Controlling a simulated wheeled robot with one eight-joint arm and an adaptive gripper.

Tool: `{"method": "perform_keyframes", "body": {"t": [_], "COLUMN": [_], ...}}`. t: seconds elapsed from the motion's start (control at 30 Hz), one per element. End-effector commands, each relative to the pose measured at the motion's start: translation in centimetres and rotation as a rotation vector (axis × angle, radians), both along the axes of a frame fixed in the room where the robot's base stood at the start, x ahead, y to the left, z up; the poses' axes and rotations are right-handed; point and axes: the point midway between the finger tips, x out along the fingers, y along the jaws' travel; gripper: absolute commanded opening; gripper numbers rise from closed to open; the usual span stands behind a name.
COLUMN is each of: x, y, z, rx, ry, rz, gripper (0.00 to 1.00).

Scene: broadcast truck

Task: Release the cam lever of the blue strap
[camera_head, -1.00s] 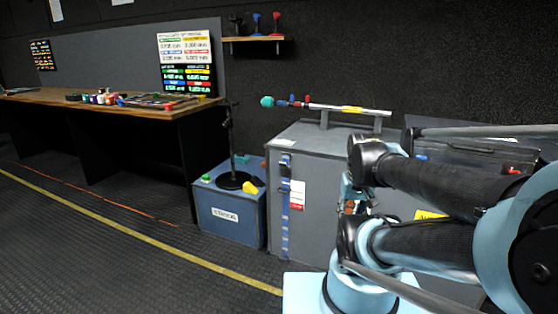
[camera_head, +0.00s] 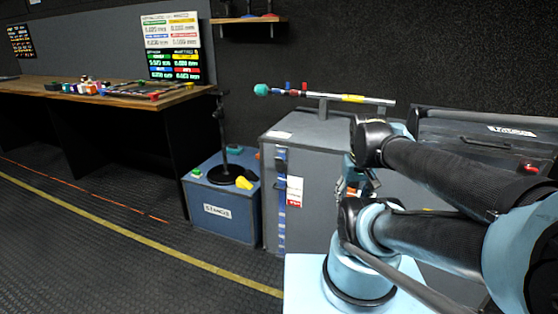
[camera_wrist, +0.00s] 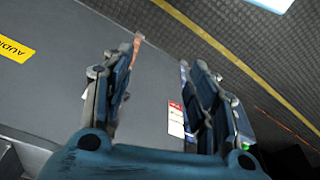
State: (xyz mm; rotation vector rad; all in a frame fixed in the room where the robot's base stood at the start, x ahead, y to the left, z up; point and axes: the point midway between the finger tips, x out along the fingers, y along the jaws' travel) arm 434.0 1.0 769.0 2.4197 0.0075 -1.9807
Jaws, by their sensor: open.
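The blue strap (camera_head: 281,215) runs vertically down the front of a grey case (camera_head: 330,150), left of a white and red label (camera_head: 294,190). A darker fitting near its top (camera_head: 281,158) may be the cam lever; it is too small to tell. My gripper (camera_head: 347,188) is right of the strap, in front of the case and partly hidden by my arm. The label (camera_wrist: 175,120) shows between the fingers; a narrow blue strip beside the right finger may be the strap.
A blue case (camera_head: 225,212) with a black stand and yellow item stands left of the grey case. A rod (camera_head: 345,97) rests on a support on top. A desk (camera_head: 110,95) is at left. The floor (camera_head: 110,240) in front is open.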

Motion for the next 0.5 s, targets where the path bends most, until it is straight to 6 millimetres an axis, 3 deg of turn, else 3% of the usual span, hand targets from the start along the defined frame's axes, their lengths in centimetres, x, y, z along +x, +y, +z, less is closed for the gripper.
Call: {"method": "perform_keyframes", "body": {"t": [0.17, 0.5], "x": [3.1, 11.5], "y": [0.5, 3.6], "z": [2.5, 7.4], "rx": [-0.011, -0.034], "ry": [-0.005, -0.034], "rz": [-0.025, -0.114], "gripper": [0.53, 0.53]}}
